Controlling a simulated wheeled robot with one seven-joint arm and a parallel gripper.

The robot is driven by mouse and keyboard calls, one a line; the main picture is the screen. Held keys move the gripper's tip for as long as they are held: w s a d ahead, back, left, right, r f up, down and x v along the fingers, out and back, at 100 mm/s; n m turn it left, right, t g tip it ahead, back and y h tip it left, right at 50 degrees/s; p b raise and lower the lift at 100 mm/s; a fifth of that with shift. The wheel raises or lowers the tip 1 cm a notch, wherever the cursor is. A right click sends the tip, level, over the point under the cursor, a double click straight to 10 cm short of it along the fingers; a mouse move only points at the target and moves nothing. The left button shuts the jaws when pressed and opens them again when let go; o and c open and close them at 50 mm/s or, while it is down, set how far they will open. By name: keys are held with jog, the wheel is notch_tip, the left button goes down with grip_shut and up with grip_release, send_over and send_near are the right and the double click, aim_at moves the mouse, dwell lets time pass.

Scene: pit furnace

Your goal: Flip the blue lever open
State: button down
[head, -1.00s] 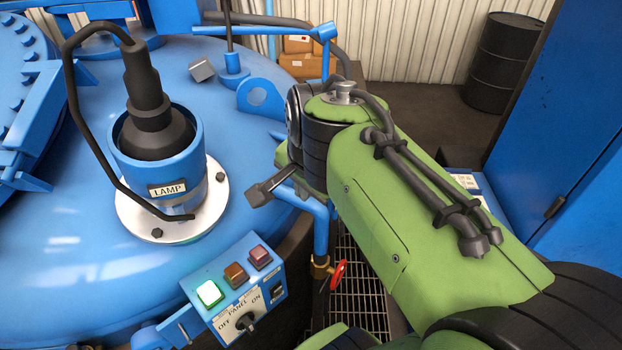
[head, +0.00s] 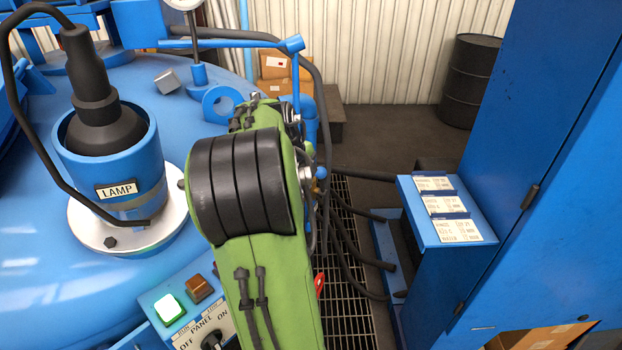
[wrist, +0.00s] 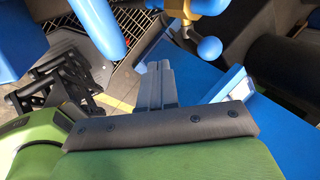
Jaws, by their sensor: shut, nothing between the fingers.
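In the wrist view, a brass valve fitting (wrist: 207,8) at the top carries a rounded blue knob (wrist: 209,49), which looks like the end of the blue lever. My gripper (wrist: 158,66) shows as two grey fingers close together, shut and empty, below and left of this knob and apart from it in the picture. In the head view, a small blue knob (head: 321,173) shows just right of my green arm and may be the same lever. My arm hides my gripper and most of the fitting there.
A thick blue rounded bar (wrist: 97,25) is at the wrist view's upper left. The blue furnace lid with a lamp (head: 118,190) lies left of my arm. A blue cabinet (head: 540,180) and label shelf (head: 450,235) stand right. Dark hoses (head: 345,240) cross the floor grating.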

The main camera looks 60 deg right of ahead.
aim_at(319, 168)
jog(key=d, duration=0.4)
jog(key=shift+s+d+f+p, duration=0.15)
jog(key=shift+s+f+p, duration=0.05)
jog(key=shift+f+p, duration=0.15)
jog(key=d+r+y+p, duration=0.1)
jog(key=p, duration=0.4)
jog(key=shift+d+r+y, duration=0.25)
jog(key=shift+d+y, duration=0.05)
jog(key=shift+d+p, duration=0.55)
jog(key=shift+d, duration=0.2)
jog(key=shift+a, duration=0.15)
